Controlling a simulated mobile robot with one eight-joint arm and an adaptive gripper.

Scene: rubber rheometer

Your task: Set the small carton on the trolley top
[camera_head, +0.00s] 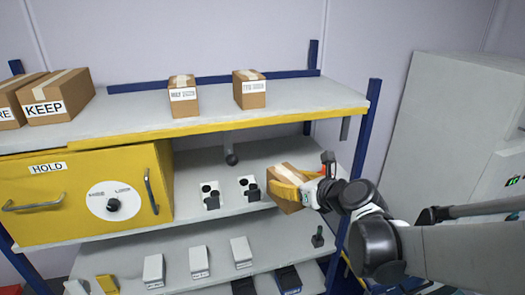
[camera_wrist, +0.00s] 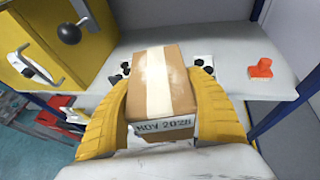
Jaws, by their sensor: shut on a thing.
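A small brown carton (camera_head: 284,186) with a pale tape strip is held in my gripper (camera_head: 291,183) in front of the middle shelf, at its right part. In the wrist view the carton (camera_wrist: 160,80) sits between the two yellow fingers of my gripper (camera_wrist: 162,100), which press on its sides. Its label reads "NOV 2028". No trolley can be made out in either view. Two other small cartons, one left (camera_head: 183,95) and one right (camera_head: 250,89), stand on the top shelf.
A yellow cabinet marked HOLD (camera_head: 80,195) fills the middle shelf's left side. Black-and-white items (camera_head: 210,194) stand near the carton. A red-orange object (camera_wrist: 261,68) lies on the shelf. A blue post (camera_head: 365,150) and grey cabinet (camera_head: 450,130) stand right.

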